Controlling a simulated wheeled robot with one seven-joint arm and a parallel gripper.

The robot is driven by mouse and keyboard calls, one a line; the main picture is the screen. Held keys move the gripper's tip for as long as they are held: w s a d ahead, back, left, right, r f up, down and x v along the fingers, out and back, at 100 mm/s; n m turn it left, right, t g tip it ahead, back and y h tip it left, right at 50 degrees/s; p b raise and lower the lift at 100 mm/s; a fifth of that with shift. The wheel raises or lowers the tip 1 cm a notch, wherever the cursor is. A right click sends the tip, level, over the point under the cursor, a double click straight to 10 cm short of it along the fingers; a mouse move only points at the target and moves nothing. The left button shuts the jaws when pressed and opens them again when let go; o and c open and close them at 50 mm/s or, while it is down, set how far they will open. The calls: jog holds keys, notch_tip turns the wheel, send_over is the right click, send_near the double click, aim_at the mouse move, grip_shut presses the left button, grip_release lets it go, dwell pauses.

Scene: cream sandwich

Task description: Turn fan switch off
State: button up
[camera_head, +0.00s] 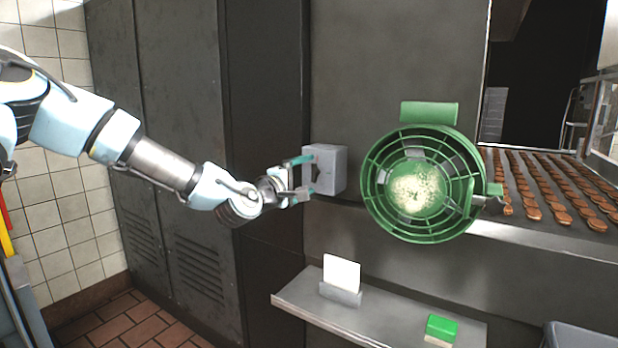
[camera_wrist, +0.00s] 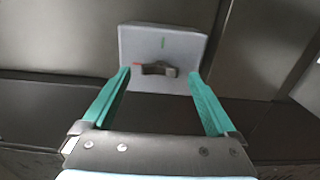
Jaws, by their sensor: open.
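The fan switch (camera_head: 327,168) is a grey box on the dark panel, left of the green fan (camera_head: 420,185). In the wrist view the switch box (camera_wrist: 140,48) shows a dark knob (camera_wrist: 155,69) with a reddish end at its left, and a small green mark above it. My gripper (camera_head: 304,175) is in front of the box's left side. In the wrist view my gripper (camera_wrist: 161,75) is open, with its two green fingers to either side of the knob. The knob lies between the fingers, and I cannot tell whether either finger touches it.
A conveyor (camera_head: 550,225) with rows of brown cookies runs at the right. A steel shelf (camera_head: 390,325) below holds a white card (camera_head: 341,271) in a stand and a green sponge (camera_head: 441,328). A dark cabinet (camera_head: 165,130) stands left of the switch.

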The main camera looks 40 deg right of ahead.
jog(key=b+v, duration=0.1)
jog(key=v, duration=0.8)
jog(key=shift+b, duration=0.3)
jog(key=shift+a, duration=0.15)
jog(key=w+a+f+m+y, duration=0.3)
jog(key=w+a+f+y, duration=0.15)
jog(key=a+f, duration=0.5)
jog(key=w+a+f+m+y+p, duration=0.1)
jog(key=w+a+f+y, duration=0.1)
jog(key=a+f+y, duration=0.35)
jog(key=w+a+f+m+y, duration=0.1)
jog(key=a+f+y, duration=0.1)
jog(key=a, duration=0.7)
jog(key=s+a+r+g+y, duration=0.1)
jog(key=s+a+y, duration=0.1)
jog(key=a, duration=1)
jog(key=s+a+r+g+y+p, duration=0.1)
jog(key=s+a, duration=0.4)
jog(key=a, duration=0.7)
jog(key=shift+a+r+n+g+y, duration=0.35)
jog(key=shift+g+y, duration=0.15)
jog(key=shift+y, duration=0.6)
jog(key=shift+s, duration=0.15)
